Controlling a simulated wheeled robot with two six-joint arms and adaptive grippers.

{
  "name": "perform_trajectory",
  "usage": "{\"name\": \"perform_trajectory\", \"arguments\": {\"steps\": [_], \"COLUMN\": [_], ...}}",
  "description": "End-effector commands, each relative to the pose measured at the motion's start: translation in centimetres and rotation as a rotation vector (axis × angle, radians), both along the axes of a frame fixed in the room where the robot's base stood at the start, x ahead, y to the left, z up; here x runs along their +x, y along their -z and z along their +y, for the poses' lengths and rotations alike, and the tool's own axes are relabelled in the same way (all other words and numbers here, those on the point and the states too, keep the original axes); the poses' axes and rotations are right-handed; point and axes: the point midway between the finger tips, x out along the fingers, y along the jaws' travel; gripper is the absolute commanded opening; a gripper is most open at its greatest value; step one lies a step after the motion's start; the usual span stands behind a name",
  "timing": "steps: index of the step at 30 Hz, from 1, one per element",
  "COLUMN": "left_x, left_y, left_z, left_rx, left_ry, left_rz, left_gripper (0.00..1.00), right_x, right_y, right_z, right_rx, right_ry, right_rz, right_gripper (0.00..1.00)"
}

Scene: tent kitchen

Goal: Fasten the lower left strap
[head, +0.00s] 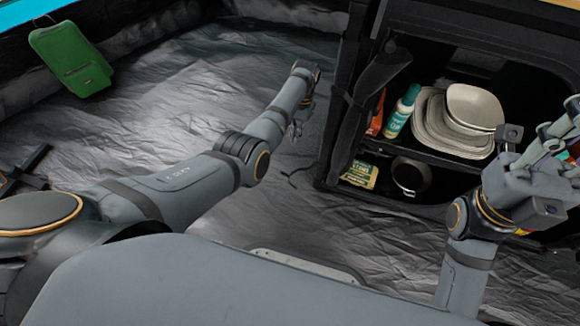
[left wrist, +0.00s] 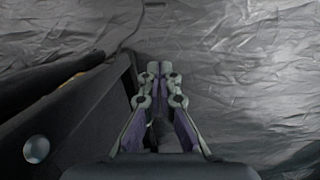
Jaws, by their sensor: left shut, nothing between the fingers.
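A black fabric kitchen cabinet (head: 332,140) stands right of centre, with a rolled black flap (head: 375,80) along its left front edge. A thin dark strap (head: 298,172) sticks out loose from the cabinet's lower left side over the floor. A thin dark strip also shows at the top of the left wrist view (left wrist: 131,32), beside the dark roll (left wrist: 50,84). My left gripper (head: 296,130) is left of the cabinet, shut and empty, apart from the strap. Its fingers meet in the left wrist view (left wrist: 160,72). My right gripper (head: 562,140) is at the right edge; its fingertips are unclear.
The cabinet shelves hold plates (head: 455,118), a green-white bottle (head: 402,110), a dark pot (head: 410,176) and a green-yellow packet (head: 360,174). A green bag (head: 72,60) hangs at the far left. The crinkled grey floor (head: 215,85) left of the cabinet is mostly clear.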

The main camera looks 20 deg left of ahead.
Motion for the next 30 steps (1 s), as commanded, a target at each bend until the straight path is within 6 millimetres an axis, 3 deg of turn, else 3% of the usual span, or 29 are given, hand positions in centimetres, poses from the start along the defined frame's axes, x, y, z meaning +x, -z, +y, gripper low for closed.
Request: {"name": "perform_trajectory", "arguments": {"steps": [5,17,21,30], "left_x": [-0.6,-2.6,-4.4,-6.4], "left_y": [2.2,10.6,9.7,9.7], "left_z": [0.1,0.6,0.9,1.3], "left_rx": [0.001,0.001,-0.001,0.000], "left_ry": [-0.001,-0.002,-0.002,-0.002], "left_rz": [0.003,0.001,-0.001,0.000], "left_gripper": [0.00,0.00,0.00,0.00], "right_x": [0.1,0.3,0.4,0.3], "right_y": [1.2,5.7,4.7,4.8], "right_z": [0.0,0.2,0.1,0.2], "right_rx": [0.000,-0.004,-0.002,-0.002], "right_ry": [0.006,0.036,0.036,0.034], "right_rz": [0.002,0.002,0.005,0.001], "right_gripper": [0.34,0.34,0.34,0.34]}}
